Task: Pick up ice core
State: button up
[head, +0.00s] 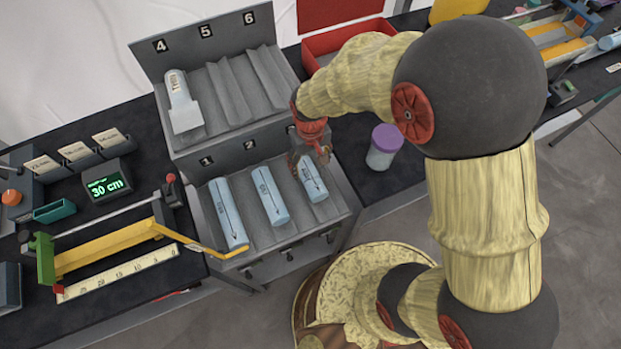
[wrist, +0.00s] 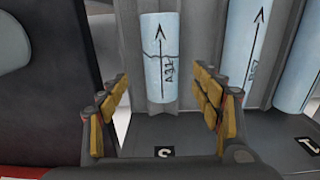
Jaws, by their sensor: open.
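Three pale blue ice cores lie in the sloped slots of the lower tier of a grey rack: a left one (head: 228,213), a middle one (head: 269,196) and a right one (head: 312,180). My gripper (head: 322,155) is open at the upper end of the right core. In the wrist view my gripper's yellow-padded fingers (wrist: 163,90) are spread, with that core (wrist: 160,58) in line between them and nothing gripped. The core bears an arrow, a dark crack line and writing. The middle core (wrist: 243,40) shows beside it.
The grey rack (head: 330,213) has dividers between its slots, and upper slots 5 and 6 are empty. A purple-lidded jar (head: 383,147) stands right of it. A yellow measuring device (head: 105,248) and a 30 cm display (head: 105,186) are at left. A red bin (head: 315,44) is behind.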

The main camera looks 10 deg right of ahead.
aim_at(311, 175)
jog(key=f, duration=0.2)
jog(key=f+b, duration=0.1)
jog(key=f, duration=0.1)
jog(key=f+b, duration=0.1)
jog(key=f, duration=0.2)
jog(key=shift+s, duration=0.4)
jog(key=shift+c, duration=0.4)
jog(key=c, duration=1.5)
jog(key=shift+r, duration=0.1)
